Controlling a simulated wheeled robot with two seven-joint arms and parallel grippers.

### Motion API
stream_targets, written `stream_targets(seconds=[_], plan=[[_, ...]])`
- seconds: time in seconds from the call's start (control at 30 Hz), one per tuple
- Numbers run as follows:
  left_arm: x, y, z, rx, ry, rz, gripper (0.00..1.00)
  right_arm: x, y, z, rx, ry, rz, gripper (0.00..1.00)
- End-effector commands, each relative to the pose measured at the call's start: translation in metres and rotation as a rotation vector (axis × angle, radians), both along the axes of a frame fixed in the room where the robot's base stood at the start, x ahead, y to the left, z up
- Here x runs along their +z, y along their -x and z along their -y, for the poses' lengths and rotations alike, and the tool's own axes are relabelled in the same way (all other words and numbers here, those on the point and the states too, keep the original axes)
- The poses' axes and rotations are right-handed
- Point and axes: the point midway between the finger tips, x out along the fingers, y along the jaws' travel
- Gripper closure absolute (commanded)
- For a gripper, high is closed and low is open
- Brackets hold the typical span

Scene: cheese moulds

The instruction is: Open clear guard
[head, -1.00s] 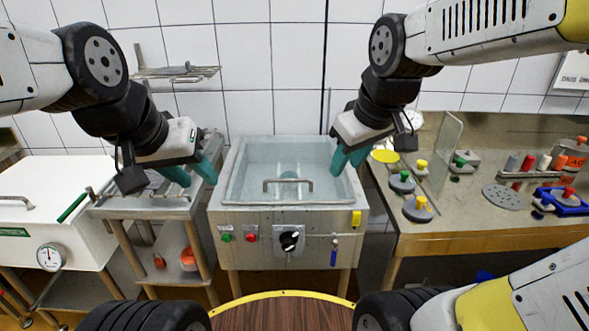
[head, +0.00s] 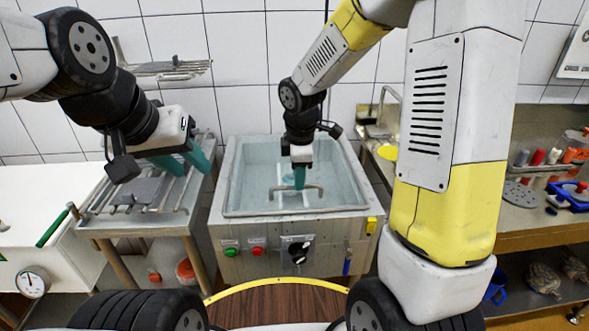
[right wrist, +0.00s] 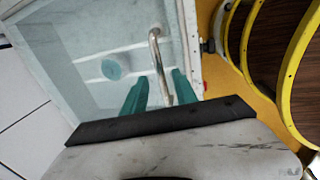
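The clear guard (head: 248,178) lies flat over the top of the steel vat, seen through as a pale sheet. Its metal bar handle (head: 314,190) is near the front edge; it also shows in the right wrist view (right wrist: 155,48). My right gripper (head: 300,184) points down at the handle. In the right wrist view its teal fingers (right wrist: 160,88) are apart, one on each side of the bar; I see no finger clearly pressed on it. My left gripper (head: 188,164) is open and empty, left of the vat above the rack table.
The vat's front panel (head: 325,255) carries a green button, a red button, a black knob and a blue-handled valve. A rack table (head: 100,228) and a white chest (head: 30,215) stand at left. A workbench (head: 520,222) with tools stands at right, partly behind my right arm.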

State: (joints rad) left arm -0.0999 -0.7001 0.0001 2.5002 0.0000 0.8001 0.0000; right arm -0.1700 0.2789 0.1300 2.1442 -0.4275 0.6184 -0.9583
Motion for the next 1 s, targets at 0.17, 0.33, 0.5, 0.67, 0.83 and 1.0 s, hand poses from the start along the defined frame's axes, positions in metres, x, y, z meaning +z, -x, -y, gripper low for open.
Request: stream_targets(seconds=[0.17,0.33,0.5,0.67,0.83,1.0], plan=[[0.0,0.0,0.0,0.0,0.0,0.0,0.64,-0.018,-0.003,0.0,-0.001,0.001,-0.002,0.66],[0.0,0.0,0.0,0.0,0.0,0.0,0.64,-0.021,-0.004,0.0,-0.002,0.0,0.0,0.66],[0.0,0.0,0.0,0.0,0.0,0.0,0.64,-0.021,-0.004,0.0,-0.002,0.0,0.0,0.7],[0.0,0.0,0.0,0.0,0.0,0.0,0.64,-0.021,-0.004,0.0,-0.002,0.0,0.0,1.0],[0.0,0.0,0.0,0.0,0.0,0.0,0.64,-0.021,-0.004,0.0,-0.002,0.0,0.0,1.0],[0.0,0.0,0.0,0.0,0.0,0.0,0.64,-0.02,-0.004,0.0,-0.002,0.0,0.0,1.0]])
